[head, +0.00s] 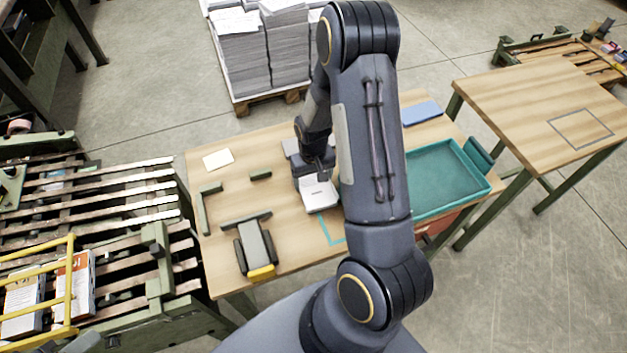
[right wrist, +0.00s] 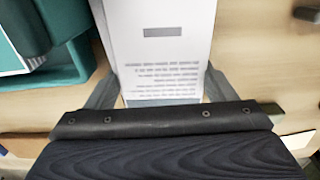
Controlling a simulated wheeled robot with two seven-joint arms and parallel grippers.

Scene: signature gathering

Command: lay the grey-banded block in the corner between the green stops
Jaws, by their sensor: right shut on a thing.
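The white block with a grey band and printed lines (right wrist: 158,50) lies between the fingers of my right gripper (right wrist: 160,92) in the right wrist view. In the head view, the block (head: 320,197) is over the middle of the wooden table, and my right gripper (head: 318,178) is shut on it from above. Whether the block touches the table I cannot tell. My left gripper is not in view.
A teal tray (head: 478,195) lies right of my arm. A grey roller-like tool with a yellow end (head: 262,271) lies by the front edge. The tabletop between the stops is clear.

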